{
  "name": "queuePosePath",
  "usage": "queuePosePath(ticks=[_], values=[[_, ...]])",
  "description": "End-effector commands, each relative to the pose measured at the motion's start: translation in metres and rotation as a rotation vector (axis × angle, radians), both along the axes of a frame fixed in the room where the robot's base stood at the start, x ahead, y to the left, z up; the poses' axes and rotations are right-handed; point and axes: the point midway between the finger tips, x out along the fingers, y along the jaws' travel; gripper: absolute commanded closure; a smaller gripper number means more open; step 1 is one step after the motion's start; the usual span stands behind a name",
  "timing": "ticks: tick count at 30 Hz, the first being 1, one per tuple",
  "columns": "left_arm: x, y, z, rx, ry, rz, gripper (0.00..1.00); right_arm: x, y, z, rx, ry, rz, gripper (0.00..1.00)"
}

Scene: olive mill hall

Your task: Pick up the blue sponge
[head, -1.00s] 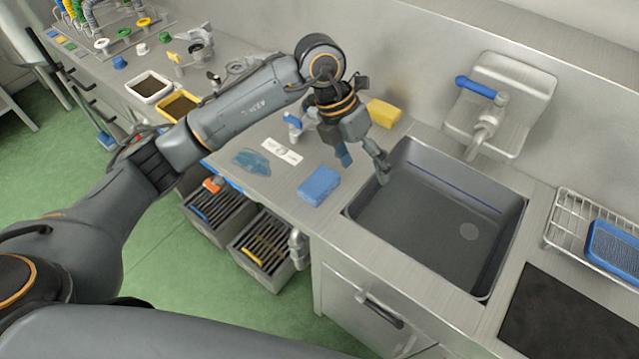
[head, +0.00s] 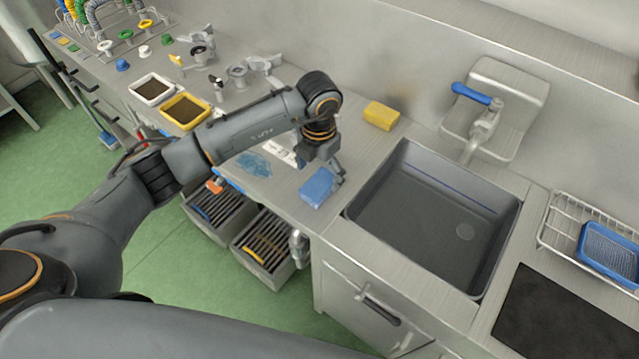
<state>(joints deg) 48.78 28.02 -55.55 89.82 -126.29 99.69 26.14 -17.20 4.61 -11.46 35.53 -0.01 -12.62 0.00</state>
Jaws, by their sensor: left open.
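The blue sponge (head: 316,188) lies on the steel counter, left of the sink, near the counter's front edge. My left gripper (head: 322,172) is open and right over the sponge, pointing down. One finger shows at the sponge's right side; the other is hard to make out against the blue. I cannot tell whether the fingers touch the sponge. My right gripper is not in the picture.
A yellow sponge (head: 381,115) lies behind, by the wall. The sink basin (head: 425,225) is empty, with a blue-handled tap (head: 487,120) behind it. A blue cloth (head: 254,164) lies left of the sponge. Open drawers (head: 265,262) stand below the counter's front edge.

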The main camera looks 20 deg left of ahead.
Motion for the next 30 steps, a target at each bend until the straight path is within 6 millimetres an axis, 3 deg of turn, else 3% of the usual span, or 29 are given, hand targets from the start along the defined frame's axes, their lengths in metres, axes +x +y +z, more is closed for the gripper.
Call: queuePosePath(ticks=[3,7,16,24,30], values=[[-0.003,-0.002,-0.016,-0.001,0.007,0.000,0.17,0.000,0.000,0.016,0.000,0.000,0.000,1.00],[-0.002,-0.002,-0.034,-0.001,0.005,0.001,0.17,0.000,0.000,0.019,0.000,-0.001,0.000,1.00],[-0.001,-0.002,-0.041,-0.001,0.000,-0.001,0.17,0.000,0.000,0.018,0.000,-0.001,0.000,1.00],[-0.001,-0.002,-0.041,-0.001,0.000,0.000,0.65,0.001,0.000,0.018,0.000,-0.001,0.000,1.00],[-0.001,-0.002,-0.041,-0.001,0.001,0.000,0.66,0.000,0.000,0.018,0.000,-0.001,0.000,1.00]])
